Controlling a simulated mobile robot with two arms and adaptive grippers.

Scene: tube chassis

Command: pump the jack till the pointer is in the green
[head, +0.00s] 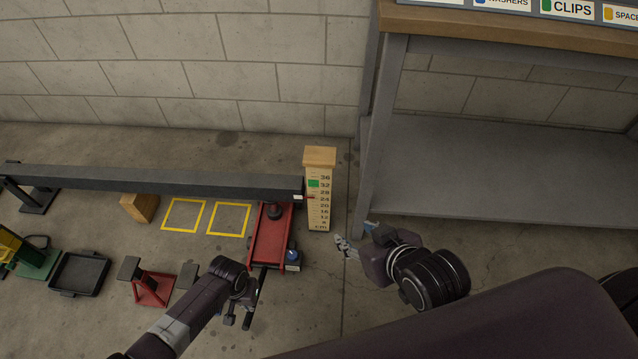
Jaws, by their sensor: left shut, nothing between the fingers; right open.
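The red floor jack (264,248) lies under the right end of the long grey tube (150,181). Its black handle (256,300) extends toward me. A wooden height scale (320,215) stands upright at the tube's right end. The small red pointer (310,197) is at about 24 to 25, below the green band (313,183) near 32. My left gripper (238,320) is beside the handle, shut with nothing held; whether it touches the handle is unclear. My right gripper (343,245) is open and empty, right of the jack and below the scale.
Two yellow floor squares (206,202) are empty, left of the jack.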

